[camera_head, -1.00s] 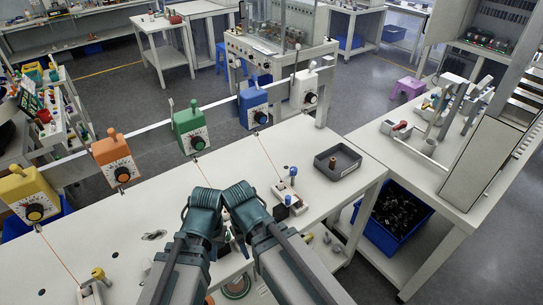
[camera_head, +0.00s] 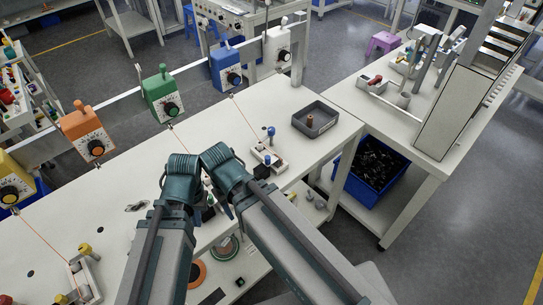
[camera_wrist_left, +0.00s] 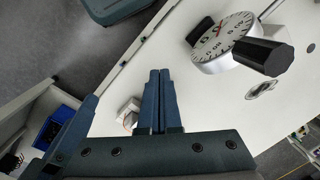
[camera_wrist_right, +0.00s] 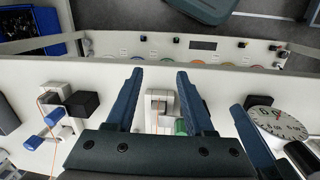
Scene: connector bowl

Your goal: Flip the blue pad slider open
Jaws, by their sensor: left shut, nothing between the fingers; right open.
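The blue pad slider (camera_head: 261,154) is a small pale block with a blue knob (camera_head: 270,132) and a black block, right of my wrists on the table. It also shows in the right wrist view at left (camera_wrist_right: 65,131), outside the fingers. My right gripper (camera_wrist_right: 160,75) is open, its fingers either side of a pale slider with a green part (camera_wrist_right: 180,127); I cannot tell any contact. My left gripper (camera_wrist_left: 159,74) is shut and empty beside a pale block (camera_wrist_left: 128,111). My wrists partly hide both grippers in the head view.
A silver dial with a black knob (camera_wrist_left: 263,55) is close to my left gripper. A rail carries yellow, orange, green (camera_head: 163,94), blue (camera_head: 225,67) and white dial boxes with threads running down. A grey tray (camera_head: 327,112) stands right; a blue bin (camera_head: 352,188) sits below.

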